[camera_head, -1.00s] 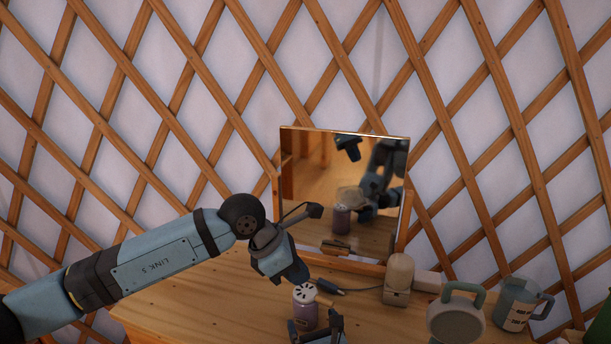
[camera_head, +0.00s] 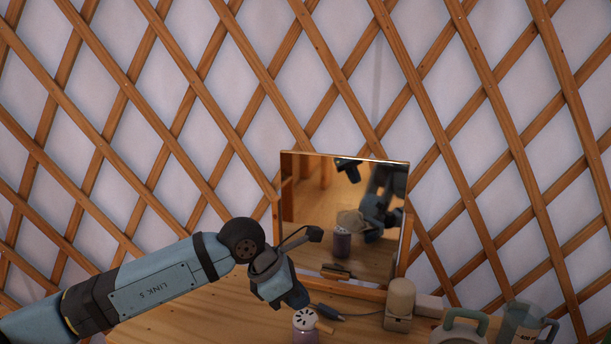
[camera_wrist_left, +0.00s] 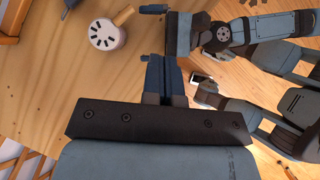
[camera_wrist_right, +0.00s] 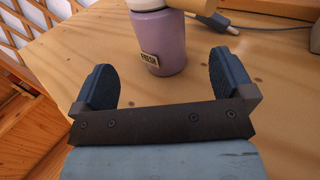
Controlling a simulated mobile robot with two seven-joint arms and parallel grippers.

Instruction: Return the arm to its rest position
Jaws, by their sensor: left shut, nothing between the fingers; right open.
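My left arm (camera_head: 160,290) reaches in from the left in the head view. Its gripper (camera_head: 296,294) points down above the table, close to a purple jar (camera_head: 305,334) with a white slotted lid. In the left wrist view the left fingers (camera_wrist_left: 165,75) are shut and empty, with the jar lid (camera_wrist_left: 105,35) to their upper left, apart. My right gripper (camera_wrist_right: 168,85) is below the head view. In the right wrist view its fingers are open and empty. The jar (camera_wrist_right: 155,40) stands upright just beyond them, its top cut off.
A mirror (camera_head: 345,215) stands at the back of the wooden table, before the lattice wall (camera_head: 215,120). A beige cylinder (camera_head: 399,295), a handled grey-green item (camera_head: 458,332) and a measuring jug (camera_head: 522,318) stand to the right. A dark plug (camera_head: 328,312) lies behind the jar.

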